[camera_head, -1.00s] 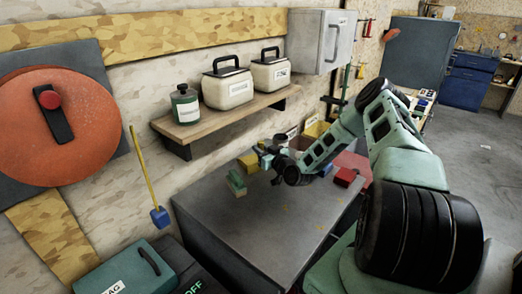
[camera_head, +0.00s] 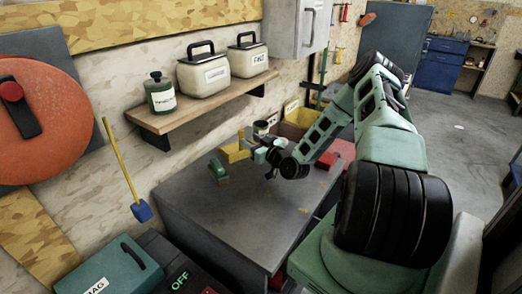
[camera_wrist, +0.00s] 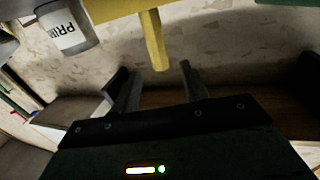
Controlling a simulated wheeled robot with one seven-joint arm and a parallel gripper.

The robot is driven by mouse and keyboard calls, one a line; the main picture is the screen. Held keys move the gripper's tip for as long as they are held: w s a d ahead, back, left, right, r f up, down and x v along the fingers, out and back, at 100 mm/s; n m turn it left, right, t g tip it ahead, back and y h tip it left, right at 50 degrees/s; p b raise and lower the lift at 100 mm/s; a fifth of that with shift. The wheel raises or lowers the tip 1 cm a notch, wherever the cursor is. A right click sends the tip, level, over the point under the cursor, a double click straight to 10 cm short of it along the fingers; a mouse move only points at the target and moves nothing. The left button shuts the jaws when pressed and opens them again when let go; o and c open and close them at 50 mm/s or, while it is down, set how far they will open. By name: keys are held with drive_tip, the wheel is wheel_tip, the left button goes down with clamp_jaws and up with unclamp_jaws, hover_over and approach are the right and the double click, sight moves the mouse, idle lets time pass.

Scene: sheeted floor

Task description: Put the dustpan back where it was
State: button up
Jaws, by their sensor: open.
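A yellow piece (camera_head: 236,152), which looks like the dustpan, is at the back of the grey workbench, beside my gripper (camera_head: 256,148). In the wrist view the yellow piece (camera_wrist: 125,10) crosses the top, and its handle (camera_wrist: 153,45) points toward my gripper (camera_wrist: 160,82). The two dark fingers are apart, with the handle's end near the gap between their tips. I cannot tell whether they touch it. A green brush-like block (camera_head: 218,172) lies on the bench to the left of the yellow piece.
The grey workbench (camera_head: 235,225) is mostly clear in front. A wooden shelf (camera_head: 210,100) with a bottle and two canisters is above it. A grey can (camera_wrist: 68,28) is left of the yellow piece in the wrist view. A red box (camera_head: 345,150) is at the bench's right.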

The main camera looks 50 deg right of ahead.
drive_tip(key=s+b, duration=0.1)
drive_tip(key=s, duration=0.4)
drive_tip(key=w+a+n+g+y, duration=0.1)
drive_tip(key=a, duration=0.3)
drive_tip(key=w+a+r+n+g+y, duration=0.1)
drive_tip(key=w+a+n+g+y, duration=0.1)
drive_tip(key=a, duration=0.3)
drive_tip(key=w+a+n+g+y, duration=0.1)
drive_tip(key=w+a, duration=0.1)
drive_tip(key=a, duration=0.3)
drive_tip(key=shift+r+g+y, duration=0.15)
drive_tip(key=shift+g+y, duration=0.25)
drive_tip(key=s+a+r+n+g, duration=0.1)
drive_tip(key=s+a+n+g, duration=0.15)
drive_tip(key=a, duration=0.45)
drive_tip(key=s+a+r+n+g, duration=0.1)
drive_tip(key=a+r+g, duration=0.15)
drive_tip(key=a, duration=0.45)
drive_tip(key=s+a+r+g, duration=0.4)
drive_tip(key=s+a, duration=0.6)
drive_tip(key=a, duration=0.1)
drive_tip(key=s+a+r+g+h, duration=0.1)
drive_tip(key=s+a+r+g, duration=0.1)
drive_tip(key=s, duration=0.8)
drive_tip(key=s+a+r+n+g+h, duration=0.1)
drive_tip(key=s+r, duration=0.3)
drive_tip(key=s, duration=0.6)
drive_tip(key=shift+a+r+g, duration=0.35)
drive_tip(key=shift+a+g, duration=0.25)
drive_tip(key=shift+a, duration=0.3)
